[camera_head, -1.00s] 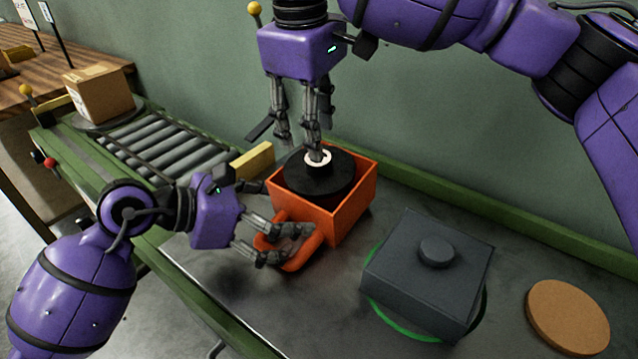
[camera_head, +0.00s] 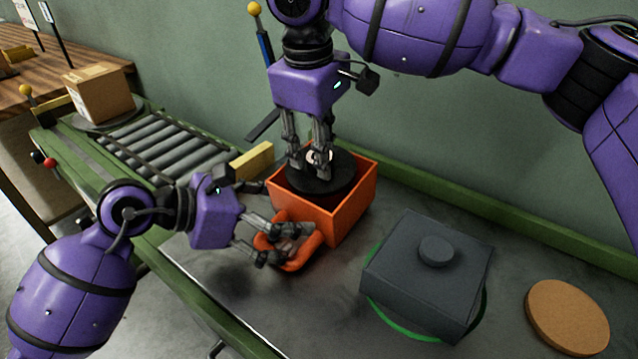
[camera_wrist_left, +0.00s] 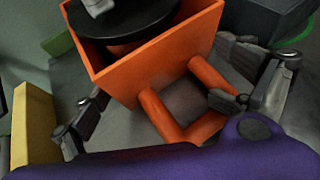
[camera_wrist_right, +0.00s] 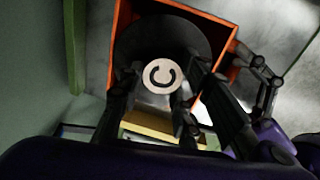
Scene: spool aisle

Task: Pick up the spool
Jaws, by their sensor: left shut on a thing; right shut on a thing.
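The spool (camera_head: 340,180) is black with a pale hub and sits upright in an open orange bin (camera_head: 352,213). The right wrist view shows a dark "C" mark on the spool's pale hub (camera_wrist_right: 160,75). My right gripper (camera_head: 311,160) comes down from above and is shut on the hub; its fingers partly hide it. My left gripper (camera_head: 281,244) is shut on the bin's orange handle (camera_head: 305,255) at the front. The left wrist view also shows the handle (camera_wrist_left: 190,128) and the spool's black flange (camera_wrist_left: 130,22) above the bin's rim.
A dark grey box with a round knob (camera_head: 428,272) stands on a green ring to the right. A cork disc (camera_head: 567,317) lies farther right. A roller conveyor (camera_head: 160,147) and a cardboard box (camera_head: 102,95) are at the left. A yellow block (camera_head: 252,160) is beside the bin.

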